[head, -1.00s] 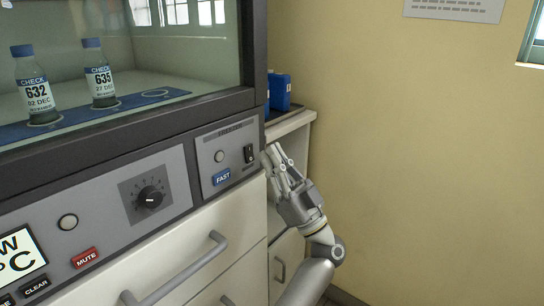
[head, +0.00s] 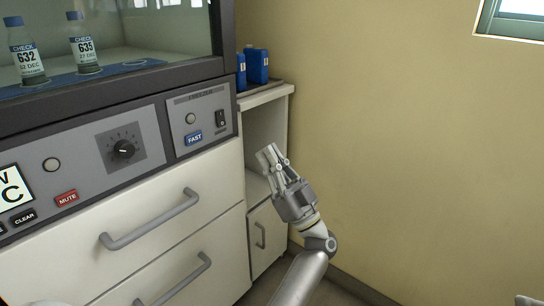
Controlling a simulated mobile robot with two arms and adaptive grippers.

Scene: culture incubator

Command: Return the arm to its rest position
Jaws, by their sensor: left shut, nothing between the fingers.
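My left gripper (head: 270,156) is in the head view, right of the incubator's control panel (head: 118,150) and in front of the open shelf of a side cabinet. It is shut and holds nothing. Its arm comes up from the bottom of the picture. The gripper appears apart from the panel and its rocker switch (head: 221,118). My right gripper is not in view.
Bottles labelled 632 (head: 27,58) and 635 (head: 85,48) stand behind the incubator's glass. Drawers with bar handles (head: 150,222) lie below the panel. Blue containers (head: 256,66) stand on the side cabinet (head: 266,97).

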